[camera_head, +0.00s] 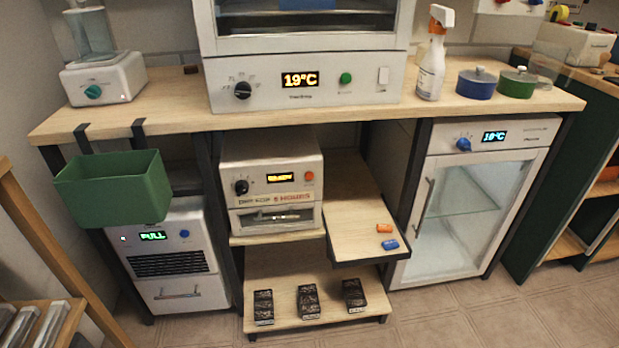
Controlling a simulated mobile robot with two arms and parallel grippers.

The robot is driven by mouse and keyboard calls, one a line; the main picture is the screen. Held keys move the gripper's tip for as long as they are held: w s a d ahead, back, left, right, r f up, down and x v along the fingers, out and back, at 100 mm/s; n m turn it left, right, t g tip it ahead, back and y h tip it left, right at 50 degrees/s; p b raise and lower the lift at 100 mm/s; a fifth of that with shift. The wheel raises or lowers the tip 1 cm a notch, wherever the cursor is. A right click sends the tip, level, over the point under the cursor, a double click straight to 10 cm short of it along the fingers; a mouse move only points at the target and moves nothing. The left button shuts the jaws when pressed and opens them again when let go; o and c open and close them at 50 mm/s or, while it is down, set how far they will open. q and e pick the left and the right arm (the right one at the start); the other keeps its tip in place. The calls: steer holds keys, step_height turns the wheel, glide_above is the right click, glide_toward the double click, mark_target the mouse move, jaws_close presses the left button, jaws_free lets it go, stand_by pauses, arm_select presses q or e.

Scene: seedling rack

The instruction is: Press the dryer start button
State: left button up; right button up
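A white oven-like unit (215,85) stands on the bench with a black knob (242,90), an orange display reading 19°C (300,79), a green round button (345,78) and a white switch (383,75). Below the bench, a smaller white unit (260,157) has a black knob (241,187), a small orange display (280,178) too blurred to read surely, a red-orange round button (309,177), text ending in "HOURS" and a front slot or drawer (275,217). Neither of my grippers is in view.
A pull-out shelf (350,235) with orange and blue blocks juts out right of the smaller unit. A green bin (115,190) hangs at the bench's left, above a unit reading FULL (180,285). A glass-door cooler (465,200) stands right. Dark packs (308,300) lie on the low shelf.

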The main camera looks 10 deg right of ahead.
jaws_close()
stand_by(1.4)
